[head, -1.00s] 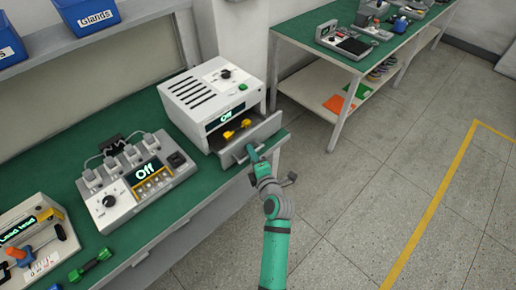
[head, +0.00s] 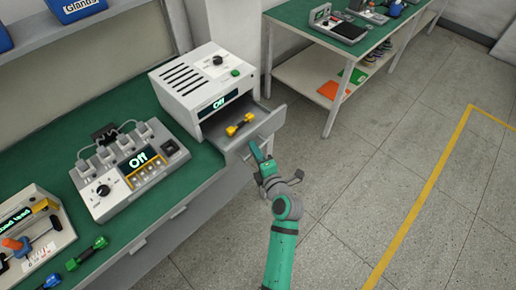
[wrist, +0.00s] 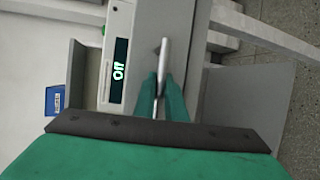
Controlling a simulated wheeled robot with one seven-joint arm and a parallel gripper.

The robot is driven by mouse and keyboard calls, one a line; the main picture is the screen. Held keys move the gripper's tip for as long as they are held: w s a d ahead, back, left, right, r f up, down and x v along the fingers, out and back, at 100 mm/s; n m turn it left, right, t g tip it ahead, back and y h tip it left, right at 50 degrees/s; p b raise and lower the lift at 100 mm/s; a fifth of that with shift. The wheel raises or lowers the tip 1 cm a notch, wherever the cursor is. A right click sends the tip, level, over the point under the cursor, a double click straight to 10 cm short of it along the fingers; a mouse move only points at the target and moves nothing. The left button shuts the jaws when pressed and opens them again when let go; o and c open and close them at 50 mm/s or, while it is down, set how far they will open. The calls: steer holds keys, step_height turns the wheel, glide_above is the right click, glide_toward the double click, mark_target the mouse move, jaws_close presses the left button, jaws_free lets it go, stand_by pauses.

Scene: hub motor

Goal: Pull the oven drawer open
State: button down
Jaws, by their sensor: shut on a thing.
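The oven (head: 215,75) is a white box with vents, a knob, a green button and a display reading "Off", standing on the green bench. Its grey drawer (head: 272,122) is pulled out at the front, with a yellow and black dumbbell-shaped part (head: 240,124) lying inside. My gripper (head: 257,153) is at the drawer front, shut on the handle. In the wrist view the silver bar handle (wrist: 164,65) lies between my green fingers (wrist: 161,100), and the oven display (wrist: 119,72) shows beside the grey drawer front (wrist: 182,25).
A grey device with cables and an "Off" display (head: 135,165) stands left of the oven. Green (head: 88,252) and blue (head: 48,280) parts lie at the bench's front left. A second bench (head: 300,45) stands behind right. The floor at right is clear.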

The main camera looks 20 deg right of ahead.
steer(key=c, duration=2.1)
jaws_free()
steer(key=shift+d+r, duration=0.1)
steer(key=shift+d, duration=0.3)
steer(key=shift+a, duration=0.25)
steer(key=shift+s+d, duration=0.1)
steer(key=shift+s, duration=0.15)
steer(key=shift+v, duration=5.2)
